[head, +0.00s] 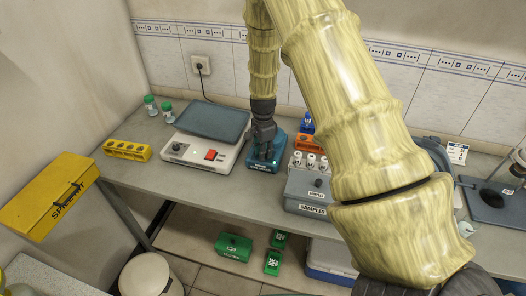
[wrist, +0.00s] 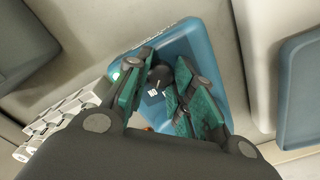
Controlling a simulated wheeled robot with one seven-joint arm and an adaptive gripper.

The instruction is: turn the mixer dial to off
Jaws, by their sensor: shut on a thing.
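The mixer (head: 258,168) is a small blue-teal box on the bench, just right of a white device. In the wrist view the mixer (wrist: 205,55) lies under my fingers. Its dial (wrist: 159,74) is a dark round knob with a light mark, and it sits between my two green-padded fingers. My gripper (wrist: 163,88) points down at the mixer's top and is shut on the dial. In the head view my gripper (head: 264,150) hides the dial. Small white markings show on the mixer beside the knob. I cannot read which setting the dial is at.
A white device (head: 203,150) with a dark platform and a red switch stands close on the left. A grey samples box (head: 307,190) with white-capped vials stands close on the right. An orange box (head: 304,142) and a blue item are behind. A yellow rack (head: 127,150) is farther left.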

